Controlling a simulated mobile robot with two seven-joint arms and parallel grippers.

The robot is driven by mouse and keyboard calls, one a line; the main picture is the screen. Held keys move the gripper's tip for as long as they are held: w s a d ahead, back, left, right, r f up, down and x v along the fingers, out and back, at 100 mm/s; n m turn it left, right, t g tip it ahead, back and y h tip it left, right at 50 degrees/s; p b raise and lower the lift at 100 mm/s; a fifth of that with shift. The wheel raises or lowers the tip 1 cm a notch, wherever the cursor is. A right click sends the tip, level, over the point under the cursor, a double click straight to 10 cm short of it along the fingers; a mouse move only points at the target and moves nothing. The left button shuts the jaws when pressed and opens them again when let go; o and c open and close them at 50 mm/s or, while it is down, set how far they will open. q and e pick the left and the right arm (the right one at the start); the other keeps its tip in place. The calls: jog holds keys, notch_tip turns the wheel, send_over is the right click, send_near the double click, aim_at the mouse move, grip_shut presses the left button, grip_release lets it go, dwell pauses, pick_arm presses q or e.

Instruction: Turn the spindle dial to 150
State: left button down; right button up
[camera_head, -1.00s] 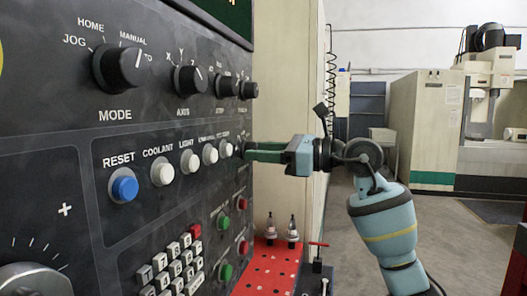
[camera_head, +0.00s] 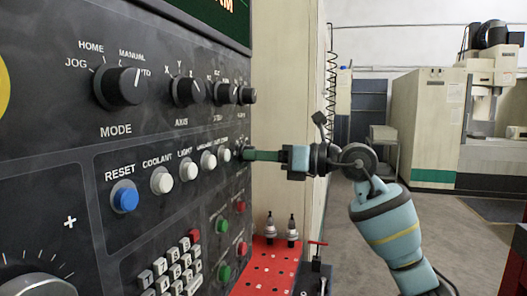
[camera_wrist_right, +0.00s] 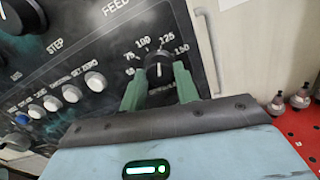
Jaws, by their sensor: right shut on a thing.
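The spindle dial (camera_wrist_right: 159,66) is a small black knob with a white mark, at the right end of the panel in the right wrist view. Printed numbers 75, 100, 125 and 150 fan around it. Its white mark points roughly up, near the space between 100 and 125; the exact reading is hard to tell. My right gripper (camera_head: 247,154) reaches the panel's right edge, and its green fingers (camera_wrist_right: 158,82) are shut on either side of the dial. In the head view the dial is mostly hidden by the fingers. My left gripper is not in view.
The black panel carries a mode knob (camera_head: 120,87), an axis knob (camera_head: 187,91), a blue reset button (camera_head: 125,198) and several white buttons close left of the dial. A red rack (camera_head: 262,274) with tool holders stands below. Open floor lies to the right.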

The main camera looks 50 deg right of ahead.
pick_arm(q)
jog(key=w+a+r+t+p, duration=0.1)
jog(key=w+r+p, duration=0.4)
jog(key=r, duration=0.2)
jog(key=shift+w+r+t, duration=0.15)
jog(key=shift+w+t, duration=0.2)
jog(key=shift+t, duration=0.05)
pick_arm(e)
jog(key=shift+r+m, duration=0.15)
jog(key=shift+m, duration=5.55)
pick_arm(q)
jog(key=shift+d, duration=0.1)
pick_arm(e)
jog(key=o, duration=1)
jog(key=shift+s, duration=0.1)
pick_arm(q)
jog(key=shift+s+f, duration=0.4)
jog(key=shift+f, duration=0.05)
pick_arm(e)
jog(key=shift+v, duration=3.85)
